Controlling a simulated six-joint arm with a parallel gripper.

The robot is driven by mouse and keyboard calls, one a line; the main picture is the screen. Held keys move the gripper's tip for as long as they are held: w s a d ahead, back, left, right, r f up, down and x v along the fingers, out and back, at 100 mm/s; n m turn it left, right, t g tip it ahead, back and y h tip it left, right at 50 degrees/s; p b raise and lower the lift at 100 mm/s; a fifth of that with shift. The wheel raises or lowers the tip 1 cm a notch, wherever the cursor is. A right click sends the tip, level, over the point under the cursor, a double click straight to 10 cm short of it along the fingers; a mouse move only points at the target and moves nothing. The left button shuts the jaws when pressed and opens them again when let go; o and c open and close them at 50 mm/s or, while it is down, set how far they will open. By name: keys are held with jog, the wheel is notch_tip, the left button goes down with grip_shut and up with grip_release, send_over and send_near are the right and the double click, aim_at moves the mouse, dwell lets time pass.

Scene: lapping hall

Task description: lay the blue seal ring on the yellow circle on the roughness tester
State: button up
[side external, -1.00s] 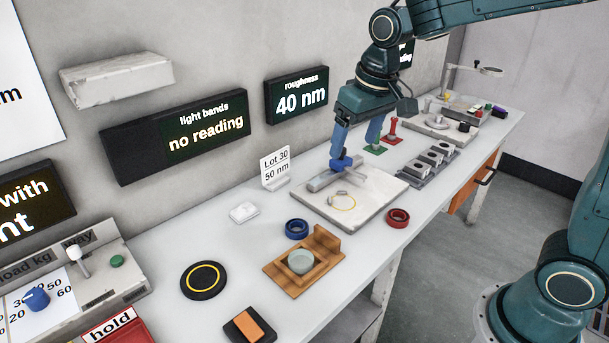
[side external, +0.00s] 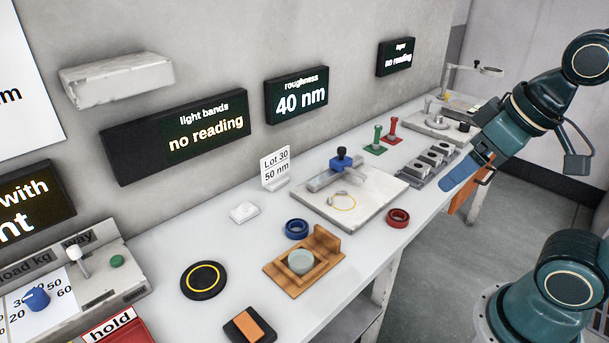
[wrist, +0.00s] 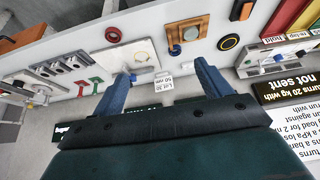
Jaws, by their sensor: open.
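The blue seal ring (side external: 296,229) lies flat on the bench, left of the roughness tester (side external: 378,190) and behind the wooden holder. It also shows small in the wrist view (wrist: 175,50). The yellow circle (side external: 342,202) is a thin outline on the tester's pale plate; no ring lies on it. A small grey stylus tip reaches to its back edge from the tester's arm, which has a blue knob (side external: 341,159). My gripper (side external: 468,172) is open and empty, raised toward the bench's right front edge, well away from the ring. Both fingers show in the wrist view (wrist: 162,68).
A wooden holder (side external: 285,272) with a pale round piece stands in front of the blue ring. A black disc (side external: 203,280) with a yellow circle lies at left. A grey block tray (side external: 428,165) stands at right.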

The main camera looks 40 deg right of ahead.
jog(key=shift+s+f, duration=0.1)
jog(key=shift+s, duration=0.2)
jog(key=c, duration=0.4)
jog(key=shift+o, duration=0.2)
jog(key=shift+w, duration=0.15)
jog(key=w+f+n+g+y, duration=0.1)
jog(key=w+f+n, duration=0.15)
jog(key=w, duration=0.65)
jog(key=w+f+n, duration=0.1)
jog(key=w+n, duration=0.2)
jog(key=w, duration=0.5)
jog(key=w+f+n+g+y, duration=0.1)
jog(key=w+f+n+y, duration=0.1)
jog(key=w+f, duration=1)
notch_tip(320, 180, down, 3)
jog(key=shift+w+r+n, duration=0.2)
jog(key=shift+w+n, duration=0.2)
jog(key=shift+n, duration=0.35)
jog(key=shift+f, duration=0.1)
